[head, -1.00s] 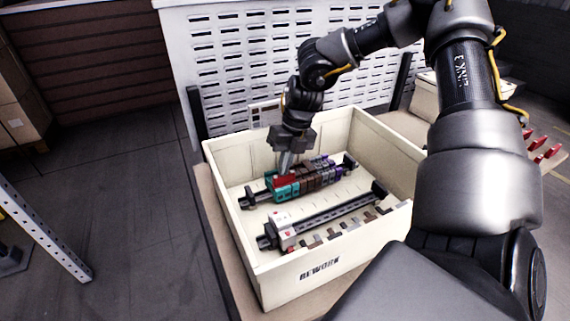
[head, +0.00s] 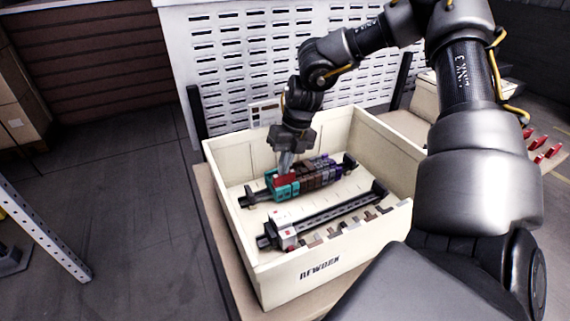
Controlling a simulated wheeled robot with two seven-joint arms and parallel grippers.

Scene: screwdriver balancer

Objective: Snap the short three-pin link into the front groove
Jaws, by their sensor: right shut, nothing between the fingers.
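A back rail (head: 247,200) lies in a cream bin and carries a row of teal, red, brown and purple blocks. My right gripper (head: 285,172) points down from above, its fingers together and empty. The fingertips are at or just above the red block (head: 285,181) near the teal end; I cannot tell whether they touch. A front rail (head: 335,212) lies nearer, with a white end block (head: 281,228) on its left and a long open groove. Several small links (head: 352,226) sit along the near wall; I cannot tell which is the short three-pin one. My left gripper is not in view.
The cream bin (head: 262,262) has high walls around both rails and stands on a tan bench (head: 229,267). A white slotted panel (head: 240,70) rises behind it. Red-handled things (head: 540,150) lie at the far right.

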